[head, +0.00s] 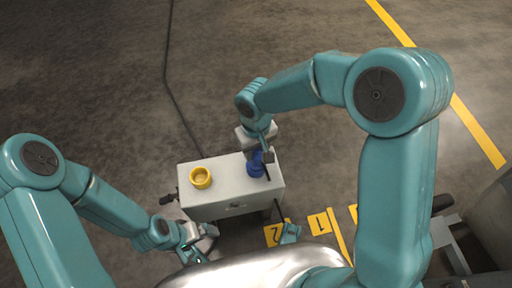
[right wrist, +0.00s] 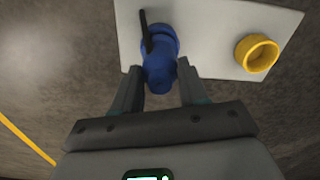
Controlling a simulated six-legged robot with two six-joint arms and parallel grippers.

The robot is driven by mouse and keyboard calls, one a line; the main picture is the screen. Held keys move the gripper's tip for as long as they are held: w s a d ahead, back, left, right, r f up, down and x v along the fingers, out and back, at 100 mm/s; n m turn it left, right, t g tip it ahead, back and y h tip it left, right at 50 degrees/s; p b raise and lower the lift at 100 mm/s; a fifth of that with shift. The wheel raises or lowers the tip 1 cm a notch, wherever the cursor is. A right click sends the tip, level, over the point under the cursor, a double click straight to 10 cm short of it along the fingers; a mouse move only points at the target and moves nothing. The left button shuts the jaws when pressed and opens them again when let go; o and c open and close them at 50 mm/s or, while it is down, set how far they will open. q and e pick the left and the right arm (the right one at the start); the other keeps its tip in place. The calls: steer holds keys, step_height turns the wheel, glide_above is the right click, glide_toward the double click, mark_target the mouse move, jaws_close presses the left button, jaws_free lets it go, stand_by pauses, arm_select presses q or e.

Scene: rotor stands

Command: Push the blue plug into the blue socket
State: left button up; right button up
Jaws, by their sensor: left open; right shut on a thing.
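A pale box (head: 222,180) has a yellow socket (head: 200,178) on the left of its top and a blue socket (head: 254,170) on the right. My right gripper (head: 262,150) is over the blue socket. In the right wrist view, my right gripper (right wrist: 159,84) is shut on the blue plug (right wrist: 158,74), one finger on each side. The plug lines up with the blue socket (right wrist: 168,38) just beyond it and overlaps it; how deep it sits I cannot tell. My left gripper (head: 204,232) is open and empty by the box's front left.
The yellow socket (right wrist: 256,54) is clear of my right gripper. A dark lever or cable piece (right wrist: 146,32) stands beside the blue socket. A black cable (head: 172,80) crosses the floor behind the box. Yellow numbered floor marks (head: 318,222) lie at the front right.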

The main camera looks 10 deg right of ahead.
steer(key=shift+f+b, duration=0.3)
steer(key=shift+f, duration=0.1)
steer(key=o, duration=1.1)
steer(key=shift+c, duration=0.2)
step_height(320, 180, up, 16)
steer(key=p, duration=0.6)
steer(key=shift+r, duration=0.2)
